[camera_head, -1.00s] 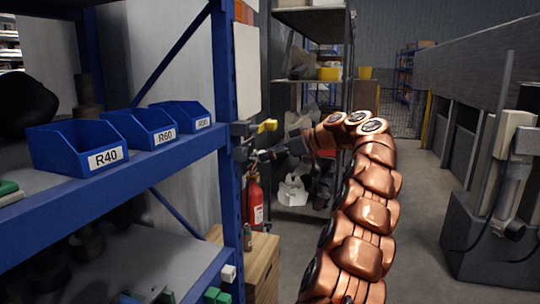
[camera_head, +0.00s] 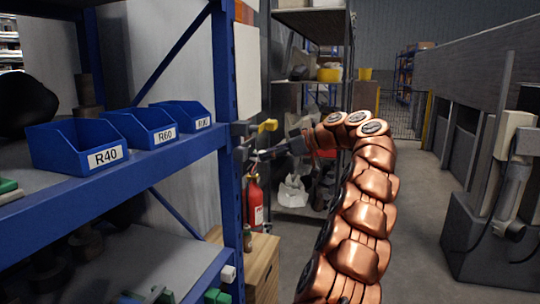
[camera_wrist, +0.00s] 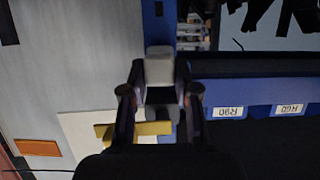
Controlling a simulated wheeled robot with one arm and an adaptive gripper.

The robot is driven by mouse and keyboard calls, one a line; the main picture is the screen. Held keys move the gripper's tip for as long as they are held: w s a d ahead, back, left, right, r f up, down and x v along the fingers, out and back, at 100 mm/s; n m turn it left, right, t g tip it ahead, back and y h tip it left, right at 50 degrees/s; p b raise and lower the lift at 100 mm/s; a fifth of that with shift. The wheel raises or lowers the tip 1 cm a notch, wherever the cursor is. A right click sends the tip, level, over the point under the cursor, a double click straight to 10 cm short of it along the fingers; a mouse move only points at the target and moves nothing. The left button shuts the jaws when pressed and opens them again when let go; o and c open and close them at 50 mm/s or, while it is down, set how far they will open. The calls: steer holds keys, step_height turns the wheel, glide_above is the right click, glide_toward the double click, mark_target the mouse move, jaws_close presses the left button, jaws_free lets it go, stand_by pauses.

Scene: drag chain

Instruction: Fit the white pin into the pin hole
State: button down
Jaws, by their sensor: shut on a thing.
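My gripper (camera_wrist: 160,72) is shut on a pale grey-white piece (camera_wrist: 160,62), which I take to be the white pin. The piece fills the gap between the fingertips, and its far end is hidden. In the head view my gripper (camera_head: 252,157) is small and dark, close to the front of the blue rack post, and the pin is too small to make out there. A grey block with a yellow handle (camera_head: 267,126) sits on the post just above my gripper. The yellow part also shows in the wrist view (camera_wrist: 150,129). I cannot make out the pin hole.
Blue bins labelled R40 (camera_head: 72,147), R60 and R90 stand on the blue rack shelf at left. A red fire extinguisher (camera_head: 255,203) and a wooden cabinet (camera_head: 263,265) are below my gripper. The floor at right (camera_head: 415,230) is clear up to a grey machine.

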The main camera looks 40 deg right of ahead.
steer(key=shift+w+a, duration=0.55)
steer(key=shift+w, duration=0.35)
steer(key=shift+w+a, duration=0.5)
steer(key=shift+w, duration=0.35)
stand_by(1.0)
steer(key=c, duration=0.8)
jaws_free()
steer(key=v, duration=0.6)
steer(key=shift+s+d, duration=0.15)
glide_toward(261, 151)
steer(key=shift+s+d, duration=0.1)
steer(key=shift+s, duration=0.15)
steer(key=shift+r, duration=0.1)
steer(key=shift+s, duration=0.1)
stand_by(0.4)
